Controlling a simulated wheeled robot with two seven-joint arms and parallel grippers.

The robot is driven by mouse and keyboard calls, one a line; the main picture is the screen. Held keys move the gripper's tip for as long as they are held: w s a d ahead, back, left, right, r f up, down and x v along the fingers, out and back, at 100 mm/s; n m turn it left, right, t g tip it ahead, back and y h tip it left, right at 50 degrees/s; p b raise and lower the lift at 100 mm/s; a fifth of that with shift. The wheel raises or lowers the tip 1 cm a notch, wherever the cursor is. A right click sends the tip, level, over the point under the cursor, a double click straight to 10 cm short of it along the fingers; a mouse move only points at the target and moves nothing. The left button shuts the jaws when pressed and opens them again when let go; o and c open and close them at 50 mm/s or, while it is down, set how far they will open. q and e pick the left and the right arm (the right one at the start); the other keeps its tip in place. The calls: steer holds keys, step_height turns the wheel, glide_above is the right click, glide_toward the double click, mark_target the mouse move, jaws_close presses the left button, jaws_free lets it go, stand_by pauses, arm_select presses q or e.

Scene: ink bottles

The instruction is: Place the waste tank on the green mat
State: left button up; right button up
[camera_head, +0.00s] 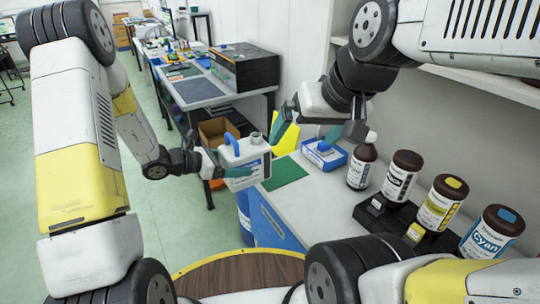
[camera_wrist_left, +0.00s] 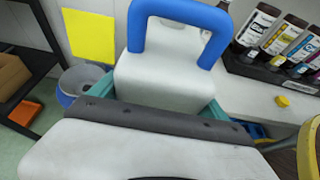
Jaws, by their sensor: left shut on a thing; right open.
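The waste tank (camera_head: 250,156) is a white jug with a blue handle, a grey cap and a label. My left gripper (camera_head: 238,173) is shut on its body, with a teal finger across the front. The left wrist view shows the tank (camera_wrist_left: 165,82) upright between teal fingers (camera_wrist_left: 158,100), blue handle on top. The green mat (camera_head: 287,173) lies on the grey counter, just right of the tank in the head view, its left part possibly hidden by the tank. Whether the tank is over the mat is unclear. My right gripper (camera_head: 305,132) is open and empty, above the counter's far end.
A blue-and-white box (camera_head: 324,155) sits behind the mat. A brown bottle (camera_head: 361,165) and several labelled ink bottles (camera_head: 401,175) on a black stand line the counter's right. A blue barrel (camera_head: 243,217) stands below its left edge. The counter is bare in front of the mat.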

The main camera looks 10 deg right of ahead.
arm_select(q)
steer(key=shift+w+a+r+x, duration=0.15)
steer(key=shift+w+x, duration=0.3)
steer(key=shift+x, duration=2.15)
steer(key=shift+w+r+x, duration=0.3)
steer(key=shift+w+x, duration=0.15)
steer(key=shift+x, duration=2.15)
steer(key=shift+w+a+r+x, duration=0.15)
steer(key=shift+w+x, duration=0.3)
steer(key=shift+x, duration=2.15)
steer(key=o, duration=1.9)
steer(key=shift+f, duration=0.15)
